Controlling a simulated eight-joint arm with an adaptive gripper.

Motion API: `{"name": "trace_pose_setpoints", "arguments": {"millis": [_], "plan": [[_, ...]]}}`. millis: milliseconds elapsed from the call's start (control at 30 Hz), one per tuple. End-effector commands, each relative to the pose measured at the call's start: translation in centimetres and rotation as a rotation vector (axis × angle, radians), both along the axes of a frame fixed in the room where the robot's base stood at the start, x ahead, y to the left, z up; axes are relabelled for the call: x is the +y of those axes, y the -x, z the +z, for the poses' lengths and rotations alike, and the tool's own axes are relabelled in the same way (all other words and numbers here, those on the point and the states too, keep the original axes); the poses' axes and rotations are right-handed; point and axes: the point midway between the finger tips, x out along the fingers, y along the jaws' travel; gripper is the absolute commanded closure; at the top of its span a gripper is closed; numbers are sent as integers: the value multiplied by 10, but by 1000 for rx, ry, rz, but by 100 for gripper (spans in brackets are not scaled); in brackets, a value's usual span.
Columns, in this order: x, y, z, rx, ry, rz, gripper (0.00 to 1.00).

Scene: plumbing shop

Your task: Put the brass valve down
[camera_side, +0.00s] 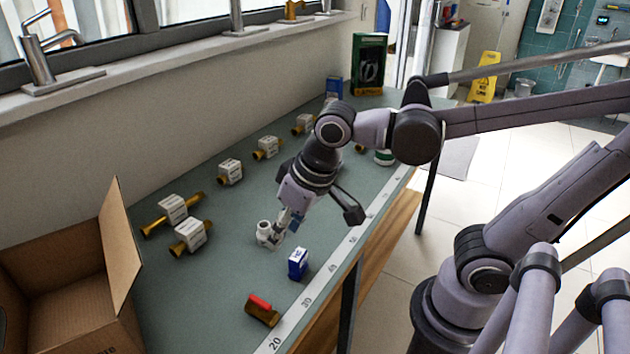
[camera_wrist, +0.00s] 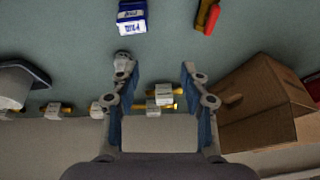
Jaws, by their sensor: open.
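The brass valve (camera_side: 259,311) with a red handle lies on the green bench top near the front edge, beside the printed scale strip. It also shows at the top of the wrist view (camera_wrist: 207,17). My gripper (camera_side: 288,224) is low over the bench, farther back than the valve and apart from it. In the wrist view my gripper (camera_wrist: 158,72) has its fingers spread, with nothing held between them.
A blue and white box (camera_side: 298,264) stands between my gripper and the valve. Several white-labelled brass fittings (camera_side: 190,236) line the wall side. An open cardboard box (camera_side: 119,245) is at the left end. A green box (camera_side: 369,64) stands at the far end. Bench around the valve is clear.

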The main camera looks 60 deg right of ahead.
Motion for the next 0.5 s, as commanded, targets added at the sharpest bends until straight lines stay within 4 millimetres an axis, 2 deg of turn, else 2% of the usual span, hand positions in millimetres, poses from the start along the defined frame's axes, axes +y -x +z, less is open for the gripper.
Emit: {"name": "trace_pose_setpoints", "arguments": {"millis": [33, 200, 333, 500], "plan": [[-21, 1, -2, -48, 1, -16, 54], [-64, 3, -6, -186, 31, -24, 54], [-80, 4, -7, -242, 57, -26, 54], [-85, 4, -7, -258, 65, -24, 54]]}}
